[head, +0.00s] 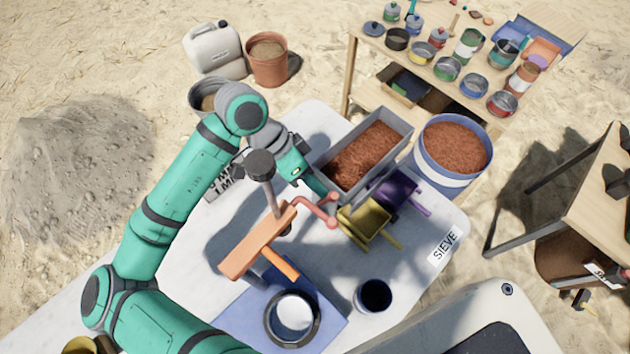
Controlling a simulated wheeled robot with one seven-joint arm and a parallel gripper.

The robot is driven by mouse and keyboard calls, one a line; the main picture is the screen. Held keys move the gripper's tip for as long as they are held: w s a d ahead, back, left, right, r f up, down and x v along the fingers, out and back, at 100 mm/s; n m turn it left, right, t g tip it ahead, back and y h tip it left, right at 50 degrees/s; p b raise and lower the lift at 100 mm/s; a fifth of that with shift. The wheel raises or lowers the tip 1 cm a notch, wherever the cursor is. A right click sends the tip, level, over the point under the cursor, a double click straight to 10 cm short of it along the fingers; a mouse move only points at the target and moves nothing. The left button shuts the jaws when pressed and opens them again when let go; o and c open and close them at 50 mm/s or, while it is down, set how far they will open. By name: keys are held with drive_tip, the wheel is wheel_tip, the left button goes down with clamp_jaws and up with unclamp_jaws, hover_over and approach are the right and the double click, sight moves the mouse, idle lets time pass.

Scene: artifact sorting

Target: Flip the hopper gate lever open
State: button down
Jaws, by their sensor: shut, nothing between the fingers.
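A red lever (316,209) with rounded ends sticks out to the right from an orange-brown chute-like stand (258,242) on the white table. A grey post with a dark round top (261,165) rises beside it. I cannot tell which part is the hopper gate, or whether it is open. My gripper (318,188) is just above the lever's right end, by the near-left corner of a grey tray. Its fingers are small and partly hidden. It looks shut and empty, and I cannot tell if it touches the lever.
The grey tray (402,127) of reddish soil and a blue-rimmed soil bucket (421,163) stand behind. A dark cup (374,296) and a round pan (293,318) on a blue mat are in front.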

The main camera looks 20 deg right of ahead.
drive_tip(key=shift+s+d+f, duration=0.1)
drive_tip(key=shift+s+d, duration=0.2)
drive_tip(key=shift+s, duration=0.4)
drive_tip(key=shift+s+d+f, duration=0.1)
drive_tip(key=shift+s+d, duration=0.15)
drive_tip(key=shift+s, duration=0.45)
wheel_tip(320, 180, up, 10)
drive_tip(key=a, duration=0.3)
drive_tip(key=shift+w+f, duration=0.25)
drive_tip(key=shift+w, duration=0.2)
